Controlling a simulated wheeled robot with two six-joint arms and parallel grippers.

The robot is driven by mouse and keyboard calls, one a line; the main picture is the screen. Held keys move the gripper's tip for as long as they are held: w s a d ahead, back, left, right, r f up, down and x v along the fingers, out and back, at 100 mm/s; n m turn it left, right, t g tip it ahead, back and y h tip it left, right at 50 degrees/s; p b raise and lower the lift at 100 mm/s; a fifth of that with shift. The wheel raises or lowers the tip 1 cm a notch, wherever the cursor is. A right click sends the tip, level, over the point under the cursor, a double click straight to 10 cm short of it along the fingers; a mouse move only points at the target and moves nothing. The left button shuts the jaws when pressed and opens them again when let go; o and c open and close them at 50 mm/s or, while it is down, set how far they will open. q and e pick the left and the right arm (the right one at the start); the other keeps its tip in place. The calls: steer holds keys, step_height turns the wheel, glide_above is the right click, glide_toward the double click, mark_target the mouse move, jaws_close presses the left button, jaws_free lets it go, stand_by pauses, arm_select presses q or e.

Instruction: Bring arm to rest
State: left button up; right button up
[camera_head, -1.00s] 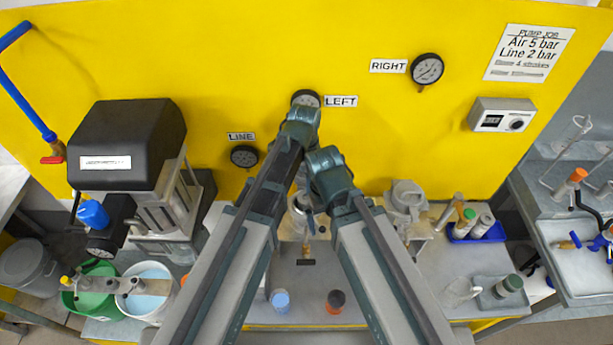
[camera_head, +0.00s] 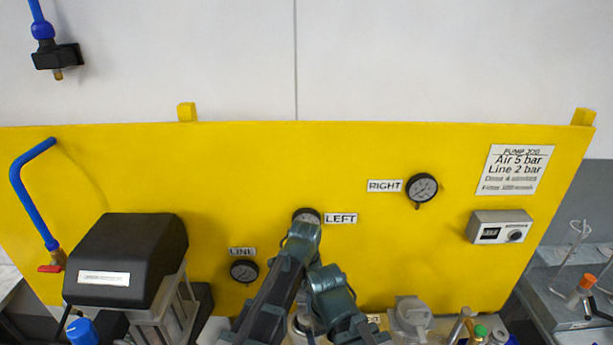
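My two arms come up from the bottom middle in the head view. My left arm (camera_head: 285,285) reaches up toward the yellow panel, with its top end just below the LEFT gauge (camera_head: 307,215) and partly covering it. My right arm (camera_head: 332,295) ends a little lower and to the right, close beside the left one. The fingers of both grippers are hidden behind my arm links, so I cannot see whether they are open or holding anything.
The yellow panel (camera_head: 130,165) carries a RIGHT gauge (camera_head: 421,188), a LINE gauge (camera_head: 243,271) and a grey control box (camera_head: 500,227). A black-topped machine (camera_head: 125,255) stands at left. A metal fitting (camera_head: 411,315) and small bottles (camera_head: 480,332) stand low at right.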

mark_target(307, 319)
arm_select(q)
steer(key=f+b, duration=0.8)
steer(key=f, duration=0.1)
steer(key=f+b, duration=0.4)
steer(key=b, duration=0.1)
steer(key=shift+w+f, duration=0.2)
steer(key=shift+w, duration=0.2)
steer(key=shift+f, duration=0.15)
steer(key=shift+s, duration=0.15)
steer(key=shift+d, duration=0.1)
